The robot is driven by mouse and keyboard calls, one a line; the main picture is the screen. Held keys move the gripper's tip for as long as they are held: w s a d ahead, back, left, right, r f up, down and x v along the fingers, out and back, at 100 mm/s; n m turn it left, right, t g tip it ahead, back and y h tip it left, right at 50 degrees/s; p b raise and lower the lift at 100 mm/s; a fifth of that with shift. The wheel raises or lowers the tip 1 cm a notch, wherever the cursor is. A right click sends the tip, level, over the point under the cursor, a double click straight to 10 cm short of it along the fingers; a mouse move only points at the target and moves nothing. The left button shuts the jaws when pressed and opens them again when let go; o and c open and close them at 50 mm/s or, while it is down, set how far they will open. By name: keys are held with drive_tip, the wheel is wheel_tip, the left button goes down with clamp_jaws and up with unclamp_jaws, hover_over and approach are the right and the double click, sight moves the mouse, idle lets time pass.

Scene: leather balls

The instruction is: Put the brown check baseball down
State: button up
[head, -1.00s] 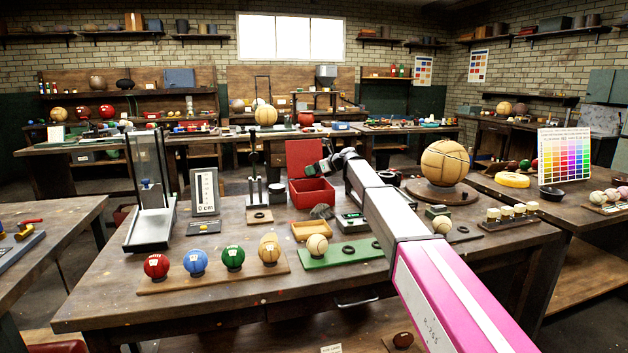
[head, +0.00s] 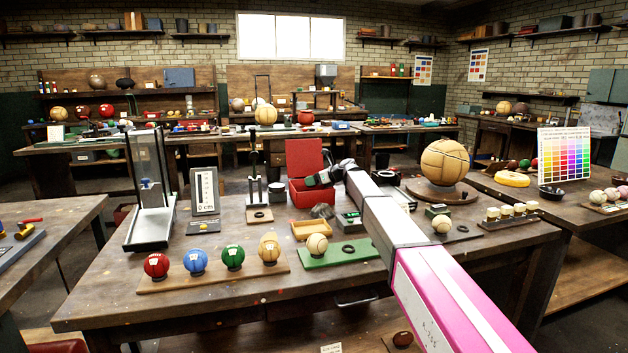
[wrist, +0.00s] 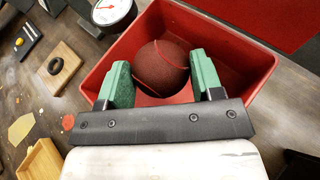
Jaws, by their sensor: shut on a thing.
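The brown check baseball (wrist: 162,68) is dark red-brown with a red seam. In the wrist view it sits between the green fingers of my gripper (wrist: 161,78), which is shut on it. Ball and fingertips are over or within the open red box (wrist: 258,68); I cannot tell whether the ball touches its floor. In the head view my gripper (head: 314,181) is at the mouth of the red box (head: 303,197), whose red lid (head: 304,156) stands raised behind. The ball is not discernible in the head view.
A dial gauge (wrist: 112,10) stands close beside the box. A wooden tray (head: 309,230) and a green board with a pale ball (head: 317,244) lie in front. A row of coloured balls on a plank (head: 215,275) is at front left. A large ball (head: 445,162) stands right.

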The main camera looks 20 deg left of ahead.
drive_tip(key=shift+f, duration=0.1)
drive_tip(key=o, duration=1)
drive_tip(key=shift+o, duration=0.2)
drive_tip(key=shift+r, duration=0.35)
drive_tip(key=v, duration=1.2)
drive_tip(key=shift+r, duration=0.35)
